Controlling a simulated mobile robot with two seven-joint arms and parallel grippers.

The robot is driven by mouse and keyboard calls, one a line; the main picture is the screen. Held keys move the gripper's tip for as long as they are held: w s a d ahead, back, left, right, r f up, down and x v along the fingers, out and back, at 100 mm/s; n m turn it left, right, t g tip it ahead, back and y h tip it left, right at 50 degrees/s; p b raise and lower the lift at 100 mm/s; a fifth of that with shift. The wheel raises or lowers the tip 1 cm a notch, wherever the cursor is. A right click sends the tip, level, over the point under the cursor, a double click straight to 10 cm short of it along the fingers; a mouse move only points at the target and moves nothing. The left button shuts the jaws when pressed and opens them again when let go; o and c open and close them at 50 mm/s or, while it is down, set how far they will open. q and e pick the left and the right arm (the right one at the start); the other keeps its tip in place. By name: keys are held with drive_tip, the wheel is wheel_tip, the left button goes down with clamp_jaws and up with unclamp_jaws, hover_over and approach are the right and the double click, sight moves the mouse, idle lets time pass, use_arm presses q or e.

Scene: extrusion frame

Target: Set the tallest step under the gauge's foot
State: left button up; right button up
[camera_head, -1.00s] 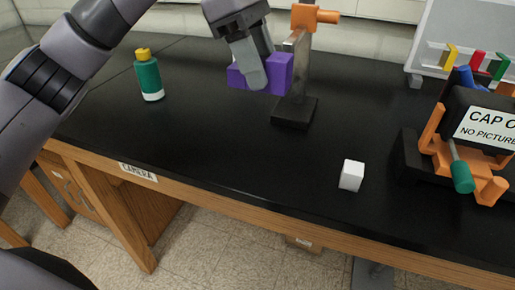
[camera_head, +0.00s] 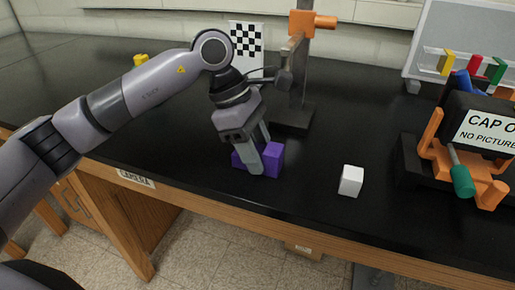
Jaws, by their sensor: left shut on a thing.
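My left gripper (camera_head: 259,160) is shut on a purple block (camera_head: 273,157) with a raised end at the right and a lower part at the left. Its fingers hide the middle of the block. The block is near the front part of the black bench; I cannot tell whether it touches the top. Behind it stands a grey upright post (camera_head: 298,75) with an orange clamp (camera_head: 302,22) and a black base (camera_head: 292,119), perhaps the gauge. The block is apart from this base, in front and left of it. No foot is clearly visible. My right gripper is not in view.
A white cube (camera_head: 351,181) sits right of the block. A black camera unit (camera_head: 490,125) with orange brackets stands at the right. A checkered card (camera_head: 246,43) is at the back. My arm mostly hides a yellow-capped bottle (camera_head: 140,60). The bench's front edge is close.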

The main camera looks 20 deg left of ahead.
use_arm(q)
drive_tip(key=shift+f, duration=0.1)
drive_tip(key=o, duration=1.1)
